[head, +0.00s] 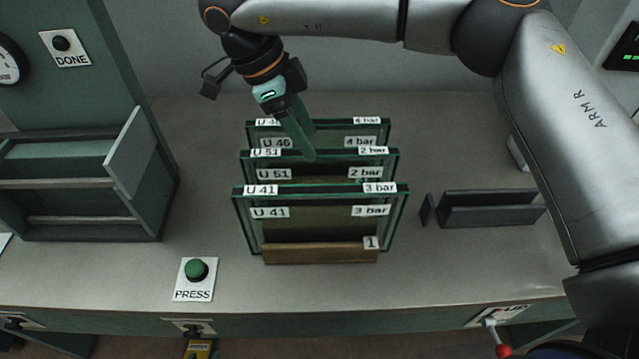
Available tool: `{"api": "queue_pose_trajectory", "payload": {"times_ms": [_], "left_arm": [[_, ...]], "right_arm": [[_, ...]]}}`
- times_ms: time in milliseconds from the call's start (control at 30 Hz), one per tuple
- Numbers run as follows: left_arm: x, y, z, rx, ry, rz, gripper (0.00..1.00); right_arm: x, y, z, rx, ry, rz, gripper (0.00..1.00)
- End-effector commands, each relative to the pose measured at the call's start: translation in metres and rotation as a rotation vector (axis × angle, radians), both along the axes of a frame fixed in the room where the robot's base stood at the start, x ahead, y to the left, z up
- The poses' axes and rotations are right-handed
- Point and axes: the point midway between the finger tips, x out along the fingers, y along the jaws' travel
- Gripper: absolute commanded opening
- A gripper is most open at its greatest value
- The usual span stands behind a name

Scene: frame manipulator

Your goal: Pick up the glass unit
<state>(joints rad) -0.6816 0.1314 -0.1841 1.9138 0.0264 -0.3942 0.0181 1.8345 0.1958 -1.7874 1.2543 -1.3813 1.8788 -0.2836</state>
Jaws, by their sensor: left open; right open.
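Three framed glass units stand upright one behind another on the bench. The front glass unit (320,225) is labelled U 41, 3 bar. The middle glass unit (325,172) is labelled U 51, 2 bar. The back glass unit (335,133) is labelled U 46, 4 bar. The front one stands at a wooden strip (320,255) marked 1; the lower parts of the others are hidden. My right gripper (311,144) is open, its fingers pointing down at the back and middle units near their top edges. Contact cannot be told. My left gripper is not in view.
A green button on a PRESS plate (194,290) is at front left. A green open-fronted frame (80,205) stands at left, below a DONE button (62,44). A dark slotted holder (490,212) lies to the right. My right arm spans the top and right.

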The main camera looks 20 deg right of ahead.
Motion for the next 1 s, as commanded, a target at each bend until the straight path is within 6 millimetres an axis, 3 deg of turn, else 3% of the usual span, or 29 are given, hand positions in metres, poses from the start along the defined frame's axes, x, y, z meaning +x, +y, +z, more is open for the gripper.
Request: {"api": "queue_pose_trajectory", "payload": {"times_ms": [167,433,733,1000], "left_arm": [[0.000,0.000,0.005,0.000,0.000,0.000,0.50],[0.000,0.000,0.014,0.000,0.000,0.000,0.50],[0.001,0.000,0.014,0.000,-0.002,-0.001,0.50],[0.002,0.000,0.015,0.000,-0.003,-0.001,0.50]], "right_arm": [[-0.001,-0.007,-0.011,0.000,0.002,-0.001,0.62],[-0.003,-0.022,-0.046,0.000,0.002,0.001,0.62],[-0.003,-0.024,-0.051,0.001,0.000,0.000,0.62],[-0.003,-0.024,-0.051,0.001,0.000,0.000,0.32]]}}
